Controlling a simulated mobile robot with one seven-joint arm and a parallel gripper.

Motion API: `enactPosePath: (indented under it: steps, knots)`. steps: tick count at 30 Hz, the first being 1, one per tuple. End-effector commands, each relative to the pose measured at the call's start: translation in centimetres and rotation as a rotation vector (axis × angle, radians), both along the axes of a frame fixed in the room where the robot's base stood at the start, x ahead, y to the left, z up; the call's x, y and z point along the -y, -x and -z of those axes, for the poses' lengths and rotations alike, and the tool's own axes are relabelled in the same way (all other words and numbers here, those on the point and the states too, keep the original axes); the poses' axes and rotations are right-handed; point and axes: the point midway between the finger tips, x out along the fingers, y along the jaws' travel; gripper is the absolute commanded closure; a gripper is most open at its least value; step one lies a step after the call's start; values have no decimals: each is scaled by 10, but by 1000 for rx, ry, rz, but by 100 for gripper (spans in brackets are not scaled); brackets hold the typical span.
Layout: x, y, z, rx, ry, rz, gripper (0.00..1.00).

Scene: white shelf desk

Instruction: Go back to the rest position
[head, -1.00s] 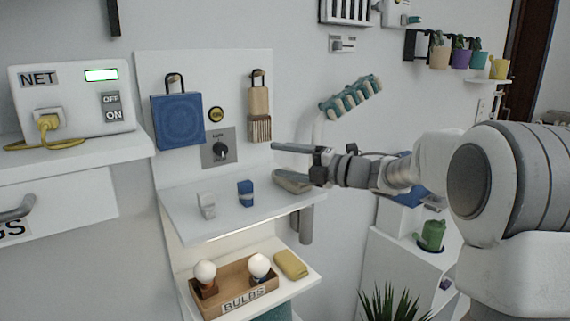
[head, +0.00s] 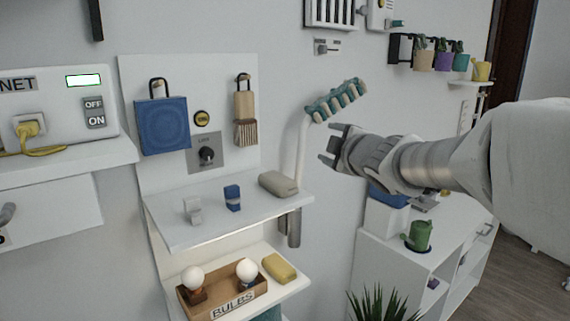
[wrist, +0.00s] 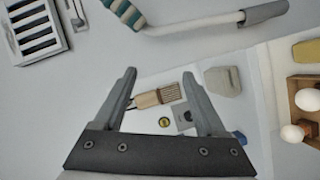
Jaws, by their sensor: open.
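My gripper (head: 336,146) is open and empty. In the head view it hangs in the air to the right of the white shelf desk (head: 215,222), above shelf height and just below the teal-and-beige striped roller (head: 337,100). In the wrist view the two fingers of my gripper (wrist: 160,95) stand apart with nothing between them up close. The roller and its white handle (wrist: 190,22) show beyond the fingers at the top. A hanging brush (wrist: 158,96) and the grey-beige block (wrist: 222,82) show farther off.
The upper shelf holds a beige block (head: 278,184), a blue block (head: 232,198) and a white piece (head: 192,210). A bulb box (head: 222,290) and yellow sponge (head: 279,268) are below. A green watering can (head: 419,235) stands on a white cabinet at right.

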Motion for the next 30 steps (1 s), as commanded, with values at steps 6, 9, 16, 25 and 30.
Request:
enactPosePath:
  steps: [6, 9, 16, 25, 30]
  knots:
    - [53, 75, 25, -213, -269, 334, 27]
    - [69, 118, 49, -326, -403, 472, 27]
    - [74, 228, 115, -620, -712, 741, 27]
    - [49, 323, 169, -908, -932, 909, 27]
    - [45, 331, 173, -935, -948, 922, 27]
